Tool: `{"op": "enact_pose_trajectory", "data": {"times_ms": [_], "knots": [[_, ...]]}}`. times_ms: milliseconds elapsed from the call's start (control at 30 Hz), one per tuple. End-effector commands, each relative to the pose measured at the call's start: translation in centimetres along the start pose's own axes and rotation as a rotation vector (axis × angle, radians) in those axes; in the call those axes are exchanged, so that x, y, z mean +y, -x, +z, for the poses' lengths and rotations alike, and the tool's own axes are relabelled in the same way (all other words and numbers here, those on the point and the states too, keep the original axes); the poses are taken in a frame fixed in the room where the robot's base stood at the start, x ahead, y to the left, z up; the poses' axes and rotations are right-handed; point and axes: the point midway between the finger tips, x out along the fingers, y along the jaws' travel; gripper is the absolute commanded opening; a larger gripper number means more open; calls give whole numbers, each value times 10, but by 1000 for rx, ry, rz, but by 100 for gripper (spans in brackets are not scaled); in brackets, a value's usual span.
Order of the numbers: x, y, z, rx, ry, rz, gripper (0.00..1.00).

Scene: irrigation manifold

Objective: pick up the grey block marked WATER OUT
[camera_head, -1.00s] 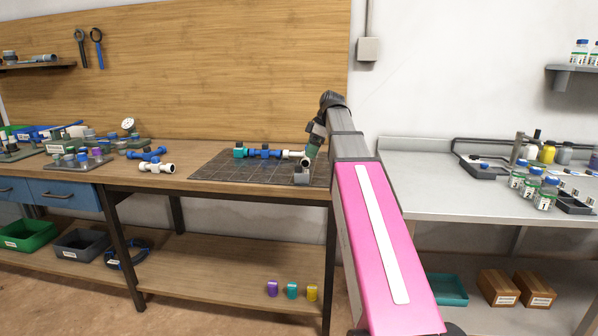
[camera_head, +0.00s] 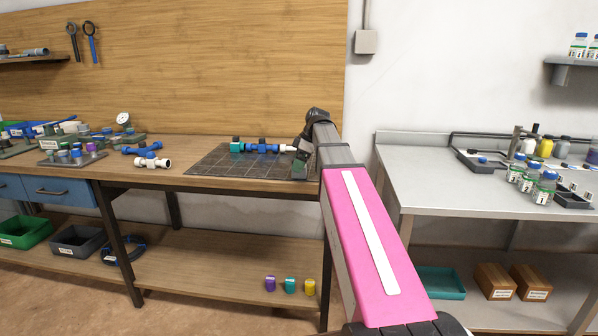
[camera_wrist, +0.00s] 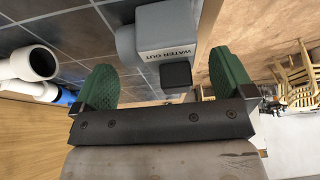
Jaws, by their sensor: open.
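The grey block marked WATER OUT (camera_wrist: 168,38) is at the top middle of the wrist view, on the dark gridded mat (camera_head: 222,168). Its label and a small black square part on its near side show. My gripper (camera_wrist: 163,70) is open, with a green finger on each side of the view. The block lies ahead of and between the fingers; I cannot tell whether either touches it. In the head view my arm's end hides most of the block at the mat's right side.
A blue and teal pipe assembly (camera_head: 262,148) with a white end lies on the mat, left of my gripper. White pipe ends (camera_wrist: 36,64) show left in the wrist view. A white fitting (camera_head: 152,162) lies left on the wooden bench (camera_head: 150,183). A grey table (camera_head: 440,190) stands right.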

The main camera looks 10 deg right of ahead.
Motion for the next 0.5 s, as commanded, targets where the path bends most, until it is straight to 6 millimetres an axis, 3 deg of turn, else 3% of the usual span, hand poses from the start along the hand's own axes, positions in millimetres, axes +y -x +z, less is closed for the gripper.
{"op": "enact_pose_trajectory", "data": {"times_ms": [133, 367, 500], "knots": [[0, -16, 0, 0, 0, -1, 100], [0, -18, 0, 0, 0, 1, 100], [0, -18, 0, 0, 0, 0, 58]]}}
